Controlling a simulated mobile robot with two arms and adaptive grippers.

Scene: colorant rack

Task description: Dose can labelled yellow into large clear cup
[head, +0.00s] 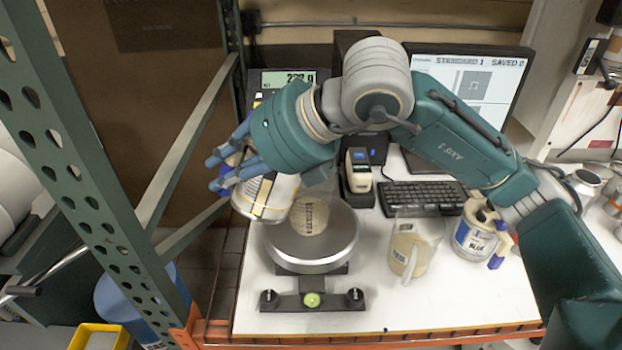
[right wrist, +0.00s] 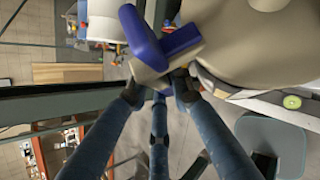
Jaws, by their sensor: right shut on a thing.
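My right gripper (head: 235,160) is shut on a pale can (head: 268,196), its blue fingers at the can's left end. The can is held tilted above the round scale plate (head: 315,253); I cannot read its label. In the right wrist view my fingers (right wrist: 160,85) close at a blue and grey part of the can (right wrist: 235,45). A cup with beige contents and a printed label (head: 310,215) shows on the scale plate, partly hidden by the can and arm. A clear cup with beige contents (head: 412,247) stands on the table to the right. My left gripper is not in view.
A can labelled BLUE (head: 475,235) stands right of the clear cup. Behind are a lit scale display (head: 293,78), a keyboard (head: 424,196) and a monitor (head: 480,75). A green metal post (head: 95,180) stands at left. The table's front right is clear.

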